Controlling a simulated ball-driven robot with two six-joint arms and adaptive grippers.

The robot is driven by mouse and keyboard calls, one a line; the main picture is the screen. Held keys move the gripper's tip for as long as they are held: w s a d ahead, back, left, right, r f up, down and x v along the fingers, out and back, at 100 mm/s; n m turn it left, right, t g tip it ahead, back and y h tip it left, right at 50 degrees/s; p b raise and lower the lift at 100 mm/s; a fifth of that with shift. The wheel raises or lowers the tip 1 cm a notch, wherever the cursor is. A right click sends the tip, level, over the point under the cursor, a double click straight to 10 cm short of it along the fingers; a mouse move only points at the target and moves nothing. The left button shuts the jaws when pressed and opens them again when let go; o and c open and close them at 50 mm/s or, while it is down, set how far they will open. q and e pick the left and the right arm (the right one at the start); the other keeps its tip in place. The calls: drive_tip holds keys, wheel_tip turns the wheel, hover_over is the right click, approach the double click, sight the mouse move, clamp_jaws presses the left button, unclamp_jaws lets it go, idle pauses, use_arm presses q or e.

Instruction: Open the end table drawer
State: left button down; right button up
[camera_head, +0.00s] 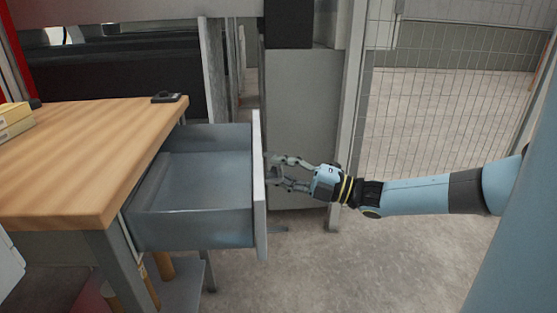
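The grey end table drawer (195,205) is pulled far out from under the wooden table top (85,150), toward the right. Its inside is empty. The drawer's front panel (259,190) is seen nearly edge-on, and its handle cannot be made out clearly. My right gripper (273,172) comes in from the right, with its fingertips close to the outer side of the front panel. A gap shows between its fingers, but whether they hold the handle cannot be told. My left gripper is not in view.
A yellow box (15,122) and a small black object (166,97) lie on the table top. A grey cabinet (303,130) stands behind the drawer. A wire mesh fence (440,100) stands at the back right. The floor (370,265) in front is clear.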

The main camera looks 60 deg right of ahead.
drive_tip(key=v, duration=1.1)
drive_tip(key=shift+s, duration=0.25)
